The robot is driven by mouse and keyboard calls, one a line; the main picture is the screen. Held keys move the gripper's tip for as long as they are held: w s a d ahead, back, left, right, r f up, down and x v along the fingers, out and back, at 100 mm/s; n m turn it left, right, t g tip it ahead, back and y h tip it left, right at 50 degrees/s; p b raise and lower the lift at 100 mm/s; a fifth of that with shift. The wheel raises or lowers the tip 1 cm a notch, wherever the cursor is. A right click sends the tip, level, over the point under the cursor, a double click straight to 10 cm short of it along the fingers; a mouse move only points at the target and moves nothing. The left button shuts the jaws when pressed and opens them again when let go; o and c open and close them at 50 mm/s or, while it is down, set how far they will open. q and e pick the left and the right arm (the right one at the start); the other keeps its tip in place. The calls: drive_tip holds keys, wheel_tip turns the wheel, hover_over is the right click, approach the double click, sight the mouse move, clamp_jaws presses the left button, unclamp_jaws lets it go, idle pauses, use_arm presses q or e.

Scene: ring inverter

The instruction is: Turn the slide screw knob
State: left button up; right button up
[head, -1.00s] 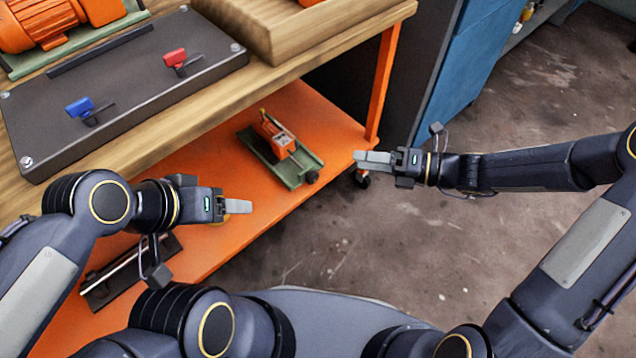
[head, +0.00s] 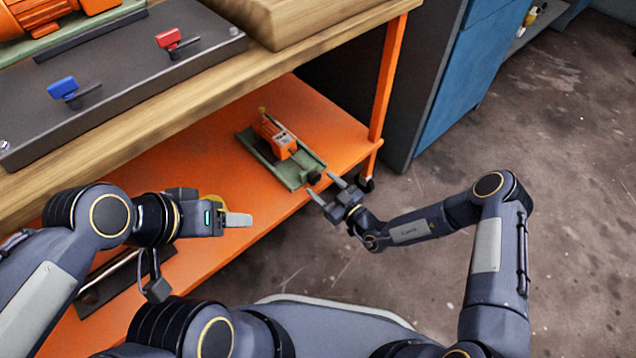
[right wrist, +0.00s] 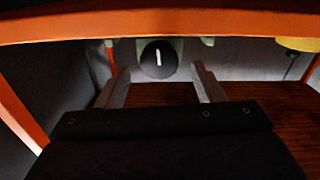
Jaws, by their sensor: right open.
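The slide screw is an orange motor block (head: 277,139) on a green base (head: 292,171) on the lower orange shelf. Its dark round knob (head: 313,177) faces outward at the shelf's front edge. In the right wrist view the knob (right wrist: 158,59) is black with a white mark standing near vertical. My right gripper (head: 324,188) is open just in front of the knob. In the right wrist view the knob shows between and beyond the two fingers (right wrist: 160,72), with no contact visible. My left gripper (head: 238,220) hangs near the shelf edge at left, its finger gap not clear.
The wooden bench top (head: 150,122) overhangs the shelf (head: 220,150). A dark panel (head: 130,75) with a red lever (head: 168,39) and a blue lever (head: 62,88) lies on it. An orange leg (head: 386,80) stands behind the right gripper. Open floor (head: 440,240) lies to the right.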

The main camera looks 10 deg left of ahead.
drive_tip(key=shift+b+x, duration=0.3)
drive_tip(key=shift+x, duration=1.05)
drive_tip(key=c, duration=1)
drive_tip(key=n+p, duration=0.1)
drive_tip(key=n, duration=0.3)
drive_tip(key=shift+s+n+p, duration=0.1)
drive_tip(key=shift+n+p, duration=0.6)
drive_tip(key=shift+n, duration=0.8)
